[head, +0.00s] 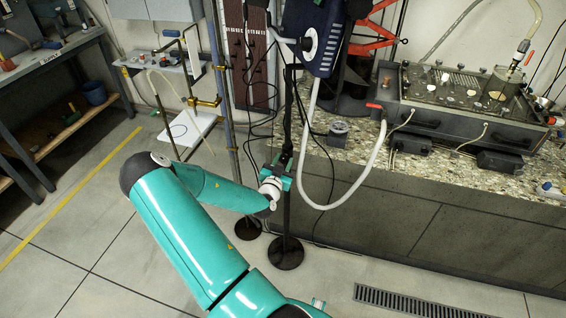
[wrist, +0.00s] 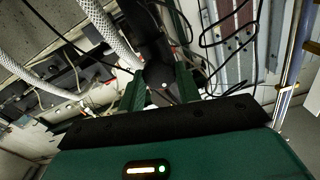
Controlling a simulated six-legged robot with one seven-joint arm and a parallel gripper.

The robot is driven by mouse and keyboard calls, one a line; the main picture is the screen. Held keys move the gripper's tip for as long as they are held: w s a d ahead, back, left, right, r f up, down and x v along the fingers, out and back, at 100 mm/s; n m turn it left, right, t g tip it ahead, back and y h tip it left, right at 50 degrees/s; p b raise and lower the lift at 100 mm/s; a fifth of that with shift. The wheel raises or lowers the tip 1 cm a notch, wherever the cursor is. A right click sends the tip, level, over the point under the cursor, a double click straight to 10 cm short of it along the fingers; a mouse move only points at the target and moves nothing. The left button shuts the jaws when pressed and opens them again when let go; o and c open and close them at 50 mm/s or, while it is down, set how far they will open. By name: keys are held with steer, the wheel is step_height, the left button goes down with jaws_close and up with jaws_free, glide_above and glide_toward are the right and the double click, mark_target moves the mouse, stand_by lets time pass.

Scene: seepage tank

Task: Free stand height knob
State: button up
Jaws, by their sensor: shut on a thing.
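A black upright stand (head: 287,215) rises from a round black base on the floor and carries a dark blue box (head: 318,35) at its top. My gripper (head: 285,162) reaches the pole at mid height from the left. In the wrist view my gripper (wrist: 162,93) has its two green fingers closed on a dark part at the pole, the stand height knob (wrist: 160,77). The knob's far side and its fit on the pole are hidden. In the head view the knob is hidden by the gripper and too small to make out.
A pale hose (head: 373,165) and black cables hang close around the pole. A stone-topped bench (head: 440,172) with a tank apparatus (head: 450,95) stands to the right. A workbench (head: 50,62) is at the far left. Floor between is clear, with a drain grate (head: 420,302) at front right.

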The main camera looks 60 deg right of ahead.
steer(key=n, duration=0.6)
steer(key=shift+w+f, duration=0.1)
steer(key=n, duration=1.1)
steer(key=shift+a+f, duration=0.1)
steer(key=n, duration=0.6)
stand_by(0.4)
steer(key=o, duration=1)
steer(key=shift+c, duration=0.2)
